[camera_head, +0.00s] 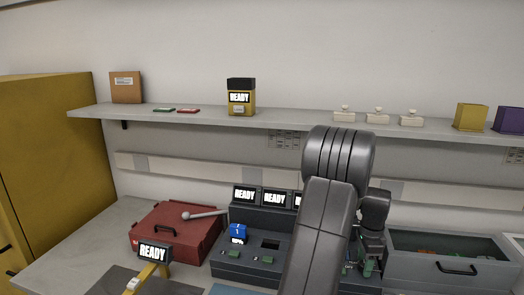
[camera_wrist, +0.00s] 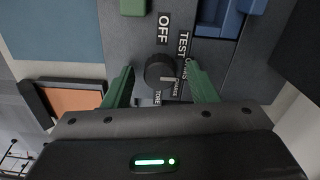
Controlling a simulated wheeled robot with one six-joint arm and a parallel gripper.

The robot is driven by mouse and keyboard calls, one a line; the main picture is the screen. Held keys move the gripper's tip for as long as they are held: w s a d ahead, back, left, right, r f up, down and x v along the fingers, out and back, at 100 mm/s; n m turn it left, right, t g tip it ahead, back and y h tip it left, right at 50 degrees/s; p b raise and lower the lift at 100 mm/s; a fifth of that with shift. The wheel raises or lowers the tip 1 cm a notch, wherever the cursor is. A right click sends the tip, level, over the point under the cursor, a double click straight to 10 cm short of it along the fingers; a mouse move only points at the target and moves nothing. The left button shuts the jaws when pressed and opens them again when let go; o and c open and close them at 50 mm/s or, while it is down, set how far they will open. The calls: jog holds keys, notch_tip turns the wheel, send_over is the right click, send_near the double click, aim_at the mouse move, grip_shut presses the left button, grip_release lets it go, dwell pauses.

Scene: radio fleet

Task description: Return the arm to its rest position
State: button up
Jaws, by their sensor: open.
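My gripper (camera_wrist: 162,68) is open in the wrist view, with its two green fingers apart. A round black knob (camera_wrist: 158,74) on a dark panel sits between the fingers, with a visible gap on each side. Labels reading OFF and TEST are printed beside the knob. In the head view my arm rises at the centre right and bends down, and my gripper (camera_head: 367,264) is low over the right end of the dark bench unit (camera_head: 240,268). My arm hides part of that unit, and the knob cannot be made out there.
A grey drawer box (camera_head: 450,262) stands close to the right of my gripper. A red toolbox (camera_head: 178,232) lies left of the unit. Above, a wall shelf (camera_head: 290,122) carries a yellow radio (camera_head: 240,105) and several small items. A yellow cabinet (camera_head: 50,150) stands at the left.

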jog(key=shift+r, duration=0.15)
notch_tip(320, 180, up, 13)
notch_tip(320, 180, down, 13)
jog(key=shift+f, duration=0.2)
jog(key=shift+r+n, duration=0.1)
jog(key=shift+n, duration=1.1)
jog(key=n, duration=0.6)
jog(key=shift+p, duration=0.4)
jog(key=n, duration=0.5)
jog(key=shift+p, duration=0.35)
jog(key=shift+n+p, duration=0.45)
jog(key=shift+n, duration=1.75)
